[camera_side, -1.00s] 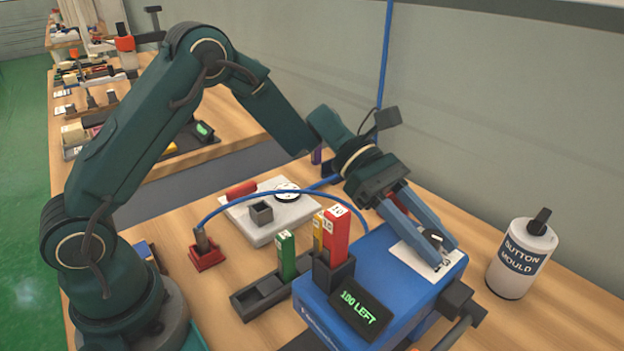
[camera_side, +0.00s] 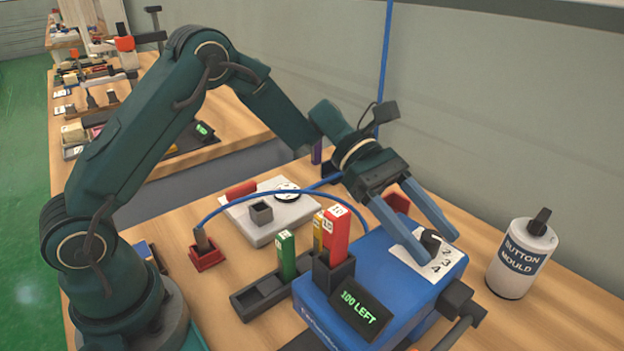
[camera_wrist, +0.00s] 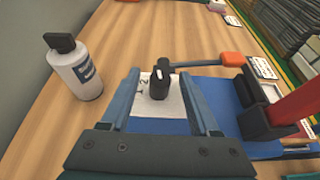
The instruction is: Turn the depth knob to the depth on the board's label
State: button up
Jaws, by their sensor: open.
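The black depth knob (camera_side: 431,241) sits on a white dial plate (camera_side: 414,262) on top of the blue machine (camera_side: 375,262). Numbers 2, 3 and 4 show on the plate in the side view. My gripper (camera_side: 440,249) is open, its two blue fingers on either side of the knob. In the wrist view the knob (camera_wrist: 160,84) stands between the spread fingers, apart from both, with its white pointer line toward the top. The board and its label cannot be made out clearly.
A white "BUTTON MOULD" bottle (camera_side: 521,258) stands right of the machine. A blue hose arcs behind. Bare bench lies around the bottle.

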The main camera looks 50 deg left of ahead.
aim_at(427, 233)
jog(key=v, duration=0.4)
jog(key=shift+a+r, duration=0.1)
jog(key=shift+a, duration=0.05)
jog(key=shift+s+a+r+m+y, duration=0.15)
jog(key=shift+s+r+m+y, duration=0.15)
jog(key=shift+s+r+m, duration=0.1)
jog(key=s+m+y, duration=0.1)
jog(key=s+a+r+m+y, duration=0.1)
jog(key=s, duration=0.1)
jog(key=s+a+r+m+t+y, duration=0.1)
jog(key=s+m, duration=0.1)
jog(key=shift+a+r, duration=0.2)
jog(key=shift+a, duration=0.05)
jog(key=s+a+f+m+t+y, duration=0.2)
jog(key=s+a+m+t+y, duration=0.2)
jog(key=s+a+m+y, duration=0.6)
jog(key=s+m, duration=0.2)
jog(key=m, duration=0.1)
jog(key=shift+t, duration=0.4)
